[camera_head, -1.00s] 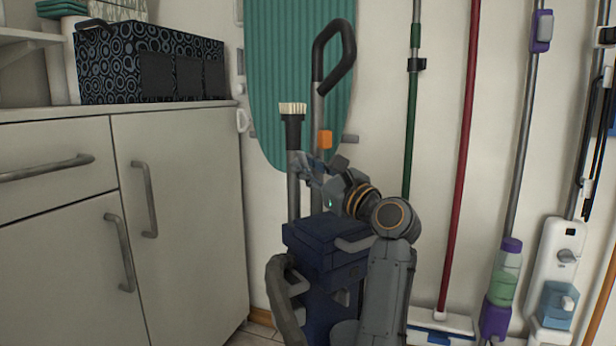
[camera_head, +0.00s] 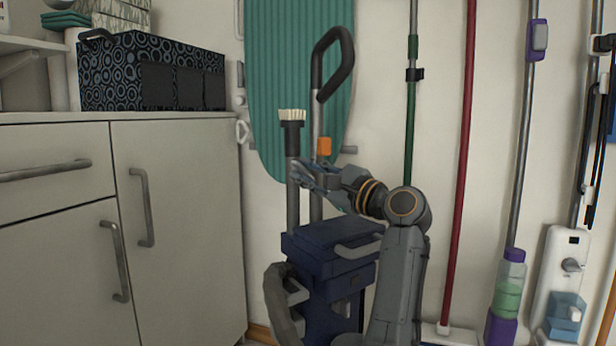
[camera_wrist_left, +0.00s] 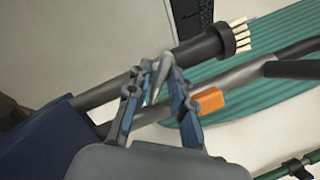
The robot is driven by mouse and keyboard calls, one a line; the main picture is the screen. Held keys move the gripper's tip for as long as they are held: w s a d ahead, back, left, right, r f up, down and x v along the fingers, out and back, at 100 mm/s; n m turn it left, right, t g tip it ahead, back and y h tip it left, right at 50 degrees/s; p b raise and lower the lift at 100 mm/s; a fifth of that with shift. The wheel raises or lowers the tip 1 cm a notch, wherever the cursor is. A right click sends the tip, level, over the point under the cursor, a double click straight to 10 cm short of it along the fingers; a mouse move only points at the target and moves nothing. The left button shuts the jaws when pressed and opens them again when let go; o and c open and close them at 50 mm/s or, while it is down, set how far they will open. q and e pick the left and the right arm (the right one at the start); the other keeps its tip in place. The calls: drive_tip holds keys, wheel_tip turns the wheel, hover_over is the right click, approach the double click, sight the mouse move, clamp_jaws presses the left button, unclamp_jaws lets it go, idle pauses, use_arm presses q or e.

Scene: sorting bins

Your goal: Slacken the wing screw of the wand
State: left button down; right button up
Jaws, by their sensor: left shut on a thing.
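The wand (camera_head: 293,205) is a grey upright tube with a black collar and a pale brush on top, standing at the blue vacuum cleaner (camera_head: 330,250). It also shows in the left wrist view (camera_wrist_left: 185,58), slanting across behind my fingers. My left gripper (camera_head: 302,174) reaches the wand from the right, below the brush. In the left wrist view its blue-grey fingers (camera_wrist_left: 158,80) are shut on a small grey piece at the wand, apparently the wing screw; it is mostly hidden by the fingers. My right gripper is not in view.
A black-handled tube (camera_head: 333,62) with an orange part (camera_head: 324,146) stands close beside the wand. A green ironing board (camera_head: 275,80) hangs behind. White cabinets (camera_head: 180,200) stand left; several poles, one red (camera_head: 464,150), hang right.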

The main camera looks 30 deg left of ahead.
use_arm(q)
drive_tip(key=shift+n+g, duration=0.4)
drive_tip(key=shift+n, duration=0.8)
drive_tip(key=shift+w+r+n+h, duration=0.1)
drive_tip(key=shift+n+h, duration=0.2)
drive_tip(key=shift+n, duration=1.4)
drive_tip(key=shift+n+g+h, duration=0.3)
drive_tip(key=shift+n+g, duration=0.1)
